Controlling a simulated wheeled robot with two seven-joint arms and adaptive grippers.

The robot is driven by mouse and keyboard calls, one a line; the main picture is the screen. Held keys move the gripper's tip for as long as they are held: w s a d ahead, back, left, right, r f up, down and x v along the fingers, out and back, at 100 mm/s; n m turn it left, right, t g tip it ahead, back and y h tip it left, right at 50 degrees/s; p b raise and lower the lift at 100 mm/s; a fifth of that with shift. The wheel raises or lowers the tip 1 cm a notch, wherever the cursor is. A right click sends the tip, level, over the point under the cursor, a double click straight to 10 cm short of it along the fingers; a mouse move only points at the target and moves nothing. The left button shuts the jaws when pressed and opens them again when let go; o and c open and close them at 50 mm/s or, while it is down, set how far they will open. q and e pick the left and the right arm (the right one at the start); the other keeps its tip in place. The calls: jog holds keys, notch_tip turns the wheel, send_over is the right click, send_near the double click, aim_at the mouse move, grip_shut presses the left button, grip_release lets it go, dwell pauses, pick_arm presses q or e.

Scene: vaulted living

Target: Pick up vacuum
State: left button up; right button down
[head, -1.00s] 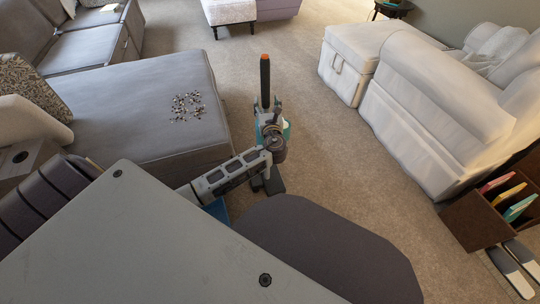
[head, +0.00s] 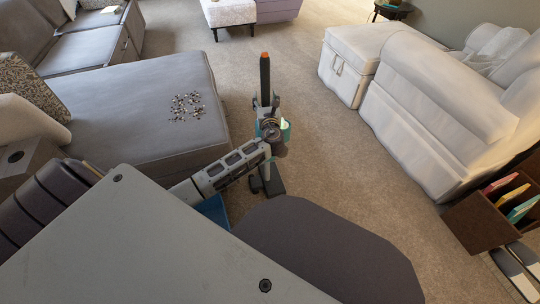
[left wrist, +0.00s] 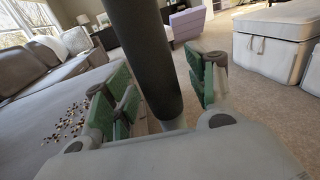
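The vacuum stands upright on the carpet, its dark handle (head: 265,78) with an orange tip pointing up and its dark base (head: 275,186) on the floor. A teal part (head: 286,130) shows behind my wrist. My left gripper (head: 269,110) is at the upper body, below the handle tip. In the left wrist view, the dark handle (left wrist: 143,50) rises between the green-padded fingers of my left gripper (left wrist: 160,75). The fingers are spread, with a visible gap on the right side. The lower shaft is partly hidden by my arm and palm. My right gripper is not in view.
A grey chaise (head: 140,105) with small scattered pieces (head: 187,106) stands on the left. A white armchair (head: 440,110) and a brown box with books (head: 490,215) stand on the right. Carpet (head: 330,160) is clear between them.

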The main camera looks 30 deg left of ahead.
aim_at(266, 78)
pick_arm(q)
jog(key=c, duration=0.9)
jog(key=shift+r, duration=0.15)
jog(key=shift+c, duration=0.6)
jog(key=shift+r, duration=0.15)
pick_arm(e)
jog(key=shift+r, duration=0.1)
